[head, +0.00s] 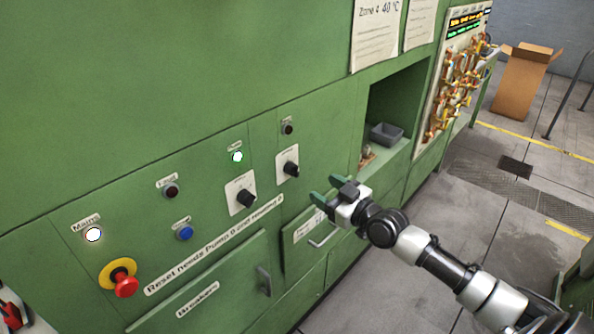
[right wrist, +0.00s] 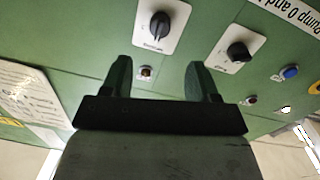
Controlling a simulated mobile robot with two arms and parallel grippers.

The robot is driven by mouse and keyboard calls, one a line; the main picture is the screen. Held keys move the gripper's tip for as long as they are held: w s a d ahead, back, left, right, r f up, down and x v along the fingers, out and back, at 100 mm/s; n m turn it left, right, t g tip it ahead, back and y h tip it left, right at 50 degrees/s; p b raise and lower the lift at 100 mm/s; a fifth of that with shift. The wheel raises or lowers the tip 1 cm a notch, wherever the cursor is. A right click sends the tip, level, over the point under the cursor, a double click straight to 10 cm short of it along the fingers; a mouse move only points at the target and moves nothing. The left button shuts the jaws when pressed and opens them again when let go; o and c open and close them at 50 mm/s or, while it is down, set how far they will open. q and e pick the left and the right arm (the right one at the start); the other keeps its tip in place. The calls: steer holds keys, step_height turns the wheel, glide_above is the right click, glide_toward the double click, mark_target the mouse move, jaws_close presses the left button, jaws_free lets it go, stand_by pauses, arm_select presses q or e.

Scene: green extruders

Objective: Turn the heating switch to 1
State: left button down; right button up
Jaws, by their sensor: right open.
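Two black rotary switches on white plates are on the green cabinet front: a left switch (head: 246,198) and a right switch (head: 291,169). I cannot read their labels, so I cannot tell which is the heating switch, nor their exact settings. In the right wrist view, which looks turned over, the right switch (right wrist: 160,25) is ahead of the fingers and the left switch (right wrist: 238,51) is off to the side. My right gripper (head: 326,190), with green fingers, is open and empty, to the right of and below the right switch, touching neither. My left gripper is not in view.
Nearby are indicator lamps, a blue button (head: 185,232) and a red emergency stop (head: 125,286). A drawer handle (head: 322,238) sticks out below my gripper. An open recess (head: 392,105) holds a grey bin (head: 386,134). The floor to the right is mostly clear.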

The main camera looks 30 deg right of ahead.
mark_target(298, 172)
steer(key=x, duration=1)
steer(key=shift+w+f+p, duration=0.1)
steer(key=shift+p, duration=0.2)
steer(key=c, duration=0.9)
steer(key=m+b, duration=0.1)
steer(key=m, duration=1)
steer(key=shift+b, duration=0.3)
steer(key=shift+m+g+y, duration=0.3)
steer(key=shift+m, duration=0.1)
